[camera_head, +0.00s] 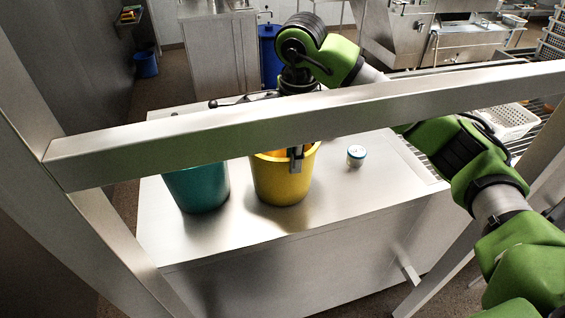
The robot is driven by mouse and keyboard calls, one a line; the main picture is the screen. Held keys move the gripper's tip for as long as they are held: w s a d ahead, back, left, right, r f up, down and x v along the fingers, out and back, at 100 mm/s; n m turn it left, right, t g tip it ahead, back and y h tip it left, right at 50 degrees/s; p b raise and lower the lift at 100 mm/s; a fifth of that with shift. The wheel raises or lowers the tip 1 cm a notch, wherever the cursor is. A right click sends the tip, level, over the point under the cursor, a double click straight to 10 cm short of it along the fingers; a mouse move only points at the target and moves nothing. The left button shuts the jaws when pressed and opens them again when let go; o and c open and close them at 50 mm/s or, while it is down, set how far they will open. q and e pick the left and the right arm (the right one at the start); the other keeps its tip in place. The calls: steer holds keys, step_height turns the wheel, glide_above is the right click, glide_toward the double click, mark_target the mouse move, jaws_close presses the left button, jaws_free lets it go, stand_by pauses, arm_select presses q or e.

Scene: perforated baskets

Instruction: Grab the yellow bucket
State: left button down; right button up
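The yellow bucket (282,183) stands upright on the metal counter, and its upper left part is hidden behind a grey metal bar. My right arm comes in from the right and bends down over the bucket. My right gripper (296,158) is at the bucket's near rim, with a grey fingertip in front of its wall. The bar hides most of this gripper, so I cannot tell whether it is open or shut, or whether it touches the rim. My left gripper is not in view.
A teal bucket (197,188) stands just left of the yellow one. A small white jar (356,156) stands to its right on the counter (370,195). The metal bar (200,135) crosses in front of my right arm. A white basket (508,121) lies farther right.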

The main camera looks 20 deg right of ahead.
mark_target(291, 185)
steer(key=shift+w+a+f, duration=0.1)
steer(key=shift+w+f, duration=0.1)
steer(key=shift+f, duration=0.4)
steer(key=shift+w+a+f, duration=0.1)
steer(key=shift+w+f, duration=0.05)
steer(key=shift+f, duration=0.45)
steer(key=shift+f+p, duration=0.35)
steer(key=shift+f, duration=0.25)
step_height(291, 185, down, 4)
steer(key=shift+w+r+p, duration=0.1)
steer(key=shift+r+p, duration=0.1)
steer(key=shift+p, duration=0.3)
steer(key=shift+w+f, duration=0.15)
steer(key=shift+f, duration=0.4)
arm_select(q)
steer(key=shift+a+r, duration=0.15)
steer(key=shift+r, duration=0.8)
arm_select(e)
jaws_close()
